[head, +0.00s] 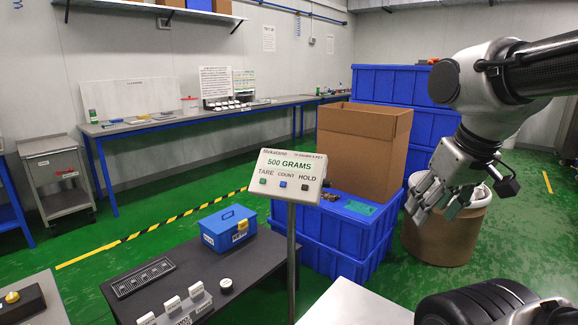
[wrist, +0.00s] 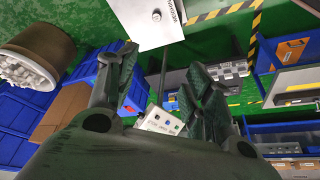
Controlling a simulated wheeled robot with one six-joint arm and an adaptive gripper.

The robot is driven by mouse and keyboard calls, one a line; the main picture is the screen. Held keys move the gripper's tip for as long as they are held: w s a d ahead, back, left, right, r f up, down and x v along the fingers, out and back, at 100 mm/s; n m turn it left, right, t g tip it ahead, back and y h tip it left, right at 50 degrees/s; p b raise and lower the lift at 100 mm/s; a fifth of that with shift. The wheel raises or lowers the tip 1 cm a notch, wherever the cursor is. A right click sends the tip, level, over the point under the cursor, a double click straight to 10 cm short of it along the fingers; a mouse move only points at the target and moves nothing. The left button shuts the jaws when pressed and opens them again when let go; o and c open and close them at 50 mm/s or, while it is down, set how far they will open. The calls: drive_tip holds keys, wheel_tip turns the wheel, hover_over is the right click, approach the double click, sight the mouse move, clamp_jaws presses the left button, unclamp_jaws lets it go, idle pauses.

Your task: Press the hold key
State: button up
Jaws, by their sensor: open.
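The indicator panel (head: 292,176) stands on a thin post and reads 500 GRAMS, with keys labelled TARE, COUNT and HOLD. The hold key (head: 305,187) is the small grey key at the right. The TARE key (head: 263,181) is green and the COUNT key (head: 283,184) is blue. My gripper (head: 433,205) is open and empty, well right of the panel and apart from it. In the wrist view the panel (wrist: 161,121) shows small and tilted, beyond and between the open fingers of my gripper (wrist: 160,68), which partly cover it.
A brown drum (head: 440,240) with pale contents stands behind my gripper. Blue crates (head: 335,233) carry a cardboard box (head: 365,145) behind the panel. A dark table (head: 190,280) with a blue toolbox (head: 228,228) lies left of the post. A pale surface (head: 355,305) is in front.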

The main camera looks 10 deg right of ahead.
clamp_jaws()
idle(0.3)
idle(1.2)
